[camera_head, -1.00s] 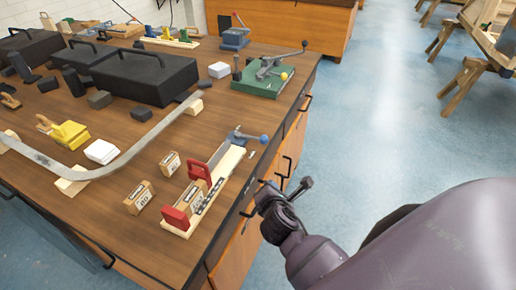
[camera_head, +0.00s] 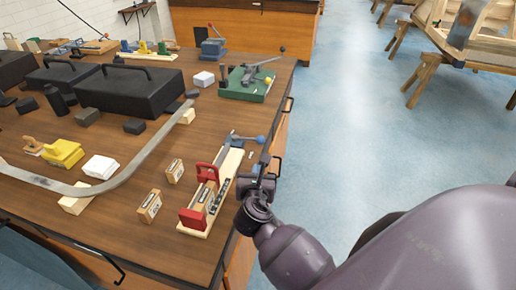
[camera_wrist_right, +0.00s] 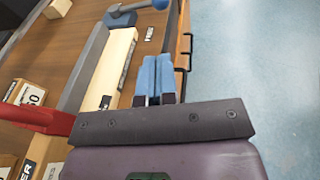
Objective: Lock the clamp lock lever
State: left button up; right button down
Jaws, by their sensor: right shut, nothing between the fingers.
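On the workbench a long clamp with red jaws (camera_head: 193,219) lies on a pale wooden strip. At its far end is a blue part with a short grey rod ending in a blue ball (camera_head: 260,139). My right gripper (camera_head: 265,171) is just right of the wooden strip near the bench edge. Its blue fingers (camera_wrist_right: 157,78) are together and empty, apart from both clamps.
Wooden blocks (camera_head: 148,206) and a curved grey bar (camera_head: 125,169) lie left of the clamp. Black toolboxes (camera_head: 131,90) stand farther back. Dark drawer handles (camera_head: 288,104) stick out from the bench side.

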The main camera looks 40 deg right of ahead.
aim_at(260, 142)
jog(key=shift+a+r, duration=0.15)
jog(key=shift+r, duration=0.05)
dwell(0.4)
jog(key=b+x, duration=0.1)
jog(key=x, duration=1.3)
jog(key=shift+r, duration=0.15)
jog(key=shift+w, duration=0.1)
